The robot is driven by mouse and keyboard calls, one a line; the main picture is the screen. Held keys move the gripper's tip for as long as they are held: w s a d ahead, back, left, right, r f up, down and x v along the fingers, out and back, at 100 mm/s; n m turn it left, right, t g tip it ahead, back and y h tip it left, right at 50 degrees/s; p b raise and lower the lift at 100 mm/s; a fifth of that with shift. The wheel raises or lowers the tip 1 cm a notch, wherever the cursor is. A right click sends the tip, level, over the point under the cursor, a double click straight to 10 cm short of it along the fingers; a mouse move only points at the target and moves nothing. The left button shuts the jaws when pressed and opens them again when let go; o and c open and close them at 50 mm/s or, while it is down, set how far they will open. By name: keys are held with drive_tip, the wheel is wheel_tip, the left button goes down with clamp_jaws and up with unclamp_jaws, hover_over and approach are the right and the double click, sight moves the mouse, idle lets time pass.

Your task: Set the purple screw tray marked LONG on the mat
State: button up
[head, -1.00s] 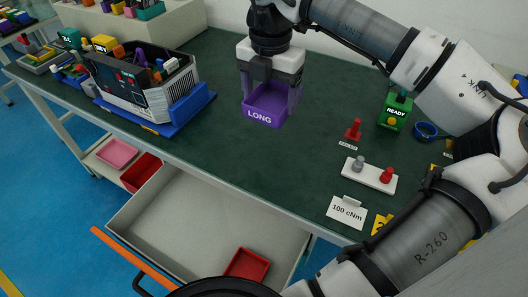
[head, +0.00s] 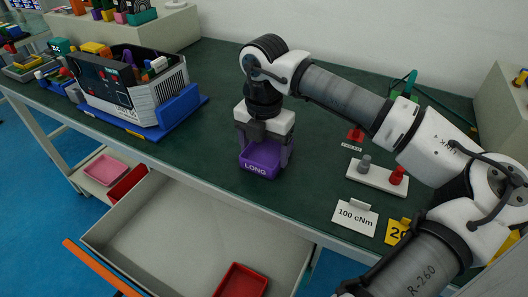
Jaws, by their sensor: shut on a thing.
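My gripper (head: 264,150) is shut on the purple screw tray (head: 258,162) marked LONG, with a finger at each side of it. The tray is upright, its label facing the camera, at or just above the green mat (head: 215,80) near the front edge of the bench. I cannot tell whether the tray's underside touches the mat. The inside of the tray is partly hidden by my gripper.
An open drawer (head: 140,237) below the bench edge holds a red tray (head: 240,281). A grey machine on a blue base (head: 175,124) stands left. A white block with two knobs (head: 377,178) and a 100 cNm card (head: 355,217) lie right. The mat's middle is clear.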

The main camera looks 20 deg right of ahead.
sight(264, 162)
drive_tip(key=shift+r, duration=0.1)
drive_tip(key=shift+f, duration=0.2)
drive_tip(key=o, duration=1.1)
drive_tip(key=shift+c, duration=0.2)
drive_tip(key=shift+r, duration=0.1)
wheel_tip(264, 162, up, 12)
drive_tip(key=shift+r, duration=0.15)
